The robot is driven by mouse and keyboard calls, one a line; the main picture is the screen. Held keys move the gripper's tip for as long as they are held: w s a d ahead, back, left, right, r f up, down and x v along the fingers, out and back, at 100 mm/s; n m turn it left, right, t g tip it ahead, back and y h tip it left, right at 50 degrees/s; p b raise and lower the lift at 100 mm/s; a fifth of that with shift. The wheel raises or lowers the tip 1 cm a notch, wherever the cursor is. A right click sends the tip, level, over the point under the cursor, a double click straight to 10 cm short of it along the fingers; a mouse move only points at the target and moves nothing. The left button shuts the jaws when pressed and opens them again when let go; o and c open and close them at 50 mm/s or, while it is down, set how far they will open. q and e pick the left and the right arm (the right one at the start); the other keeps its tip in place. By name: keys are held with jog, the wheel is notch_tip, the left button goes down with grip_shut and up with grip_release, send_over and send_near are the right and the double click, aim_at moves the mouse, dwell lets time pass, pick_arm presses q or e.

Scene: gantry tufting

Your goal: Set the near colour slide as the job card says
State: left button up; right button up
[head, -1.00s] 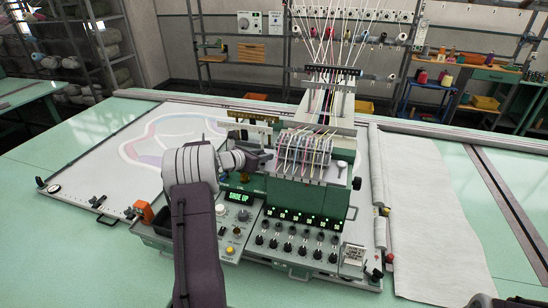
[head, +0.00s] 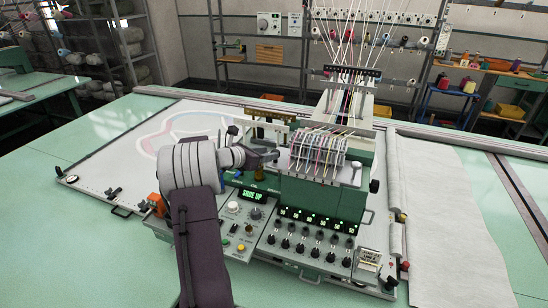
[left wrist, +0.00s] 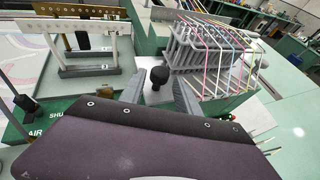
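My left gripper (head: 270,157) reaches in over the machine, beside the row of coloured threads (head: 318,155). In the left wrist view its grey fingers (left wrist: 158,92) stand apart on either side of a black knob (left wrist: 157,76), without a clear grip on it. I cannot tell whether this knob belongs to the near colour slide. A white slide frame (left wrist: 80,40) and a brass bar with holes (left wrist: 90,13) stand left of the knob. The job card (head: 369,258) seems to be the small plate at the panel's right; its writing is too small to read. My right gripper is out of view.
The control panel (head: 270,238) with knobs, switches and a green-lit display (head: 253,197) lies in front of the machine. Pale fabric (head: 440,200) lies right of the machine. The green table is clear at front left.

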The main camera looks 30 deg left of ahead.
pick_arm(q)
jog(key=v, duration=0.4)
jog(key=shift+b, duration=0.3)
